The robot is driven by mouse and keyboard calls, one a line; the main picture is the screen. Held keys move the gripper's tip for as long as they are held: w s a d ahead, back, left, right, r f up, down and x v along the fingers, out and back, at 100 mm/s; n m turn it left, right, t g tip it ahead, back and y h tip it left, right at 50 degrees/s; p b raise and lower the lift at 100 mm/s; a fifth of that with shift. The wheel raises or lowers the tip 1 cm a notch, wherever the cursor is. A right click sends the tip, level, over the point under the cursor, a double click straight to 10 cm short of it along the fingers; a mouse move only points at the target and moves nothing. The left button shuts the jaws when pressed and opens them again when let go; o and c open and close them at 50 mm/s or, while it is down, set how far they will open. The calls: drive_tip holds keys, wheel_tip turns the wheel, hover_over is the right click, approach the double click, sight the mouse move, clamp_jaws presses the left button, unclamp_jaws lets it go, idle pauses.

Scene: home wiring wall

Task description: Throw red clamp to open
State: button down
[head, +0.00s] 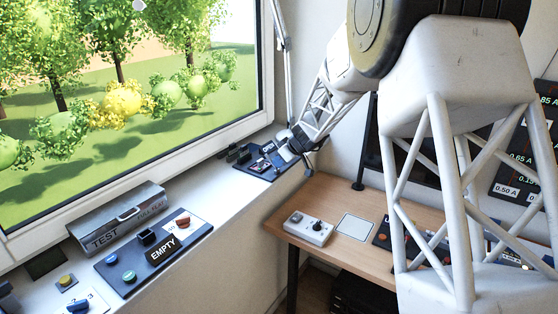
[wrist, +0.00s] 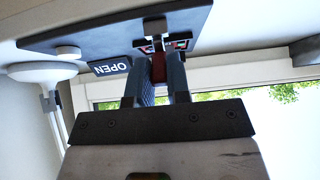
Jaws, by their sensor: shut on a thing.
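The red clamp (wrist: 159,70) shows in the wrist view between my two grey fingers, below a dark panel (wrist: 60,42) as that view is turned. My gripper (wrist: 159,80) is shut on it. An OPEN label (wrist: 110,67) reads upside down beside the clamp. In the head view my gripper (head: 291,150) reaches the dark panel (head: 246,166) on the far end of the windowsill. The clamp is too small and too covered there to make out clearly.
A TEST box (head: 118,219) and an EMPTY-labelled panel (head: 130,272) with coloured knobs sit nearer on the sill. The window frame (head: 190,155) runs along the left. A wooden desk (head: 325,190) with a white switch box (head: 308,228) stands at right.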

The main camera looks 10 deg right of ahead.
drive_tip(key=shift+s+d+f+t+y, duration=0.2)
drive_tip(key=shift+f+t+y, duration=0.05)
drive_tip(key=shift+t+y, duration=0.45)
drive_tip(key=shift+s+d+f+t+y, duration=0.2)
drive_tip(key=shift+t+y, duration=0.5)
drive_tip(key=shift+s+d+f+t+y, duration=0.2)
drive_tip(key=shift+f+t+y, duration=0.05)
drive_tip(key=shift+t+y, duration=0.45)
drive_tip(key=c, duration=1.1)
unclamp_jaws()
drive_tip(key=shift+s+d, duration=0.1)
drive_tip(key=shift+d, duration=0.05)
drive_tip(key=shift+v, duration=3.8)
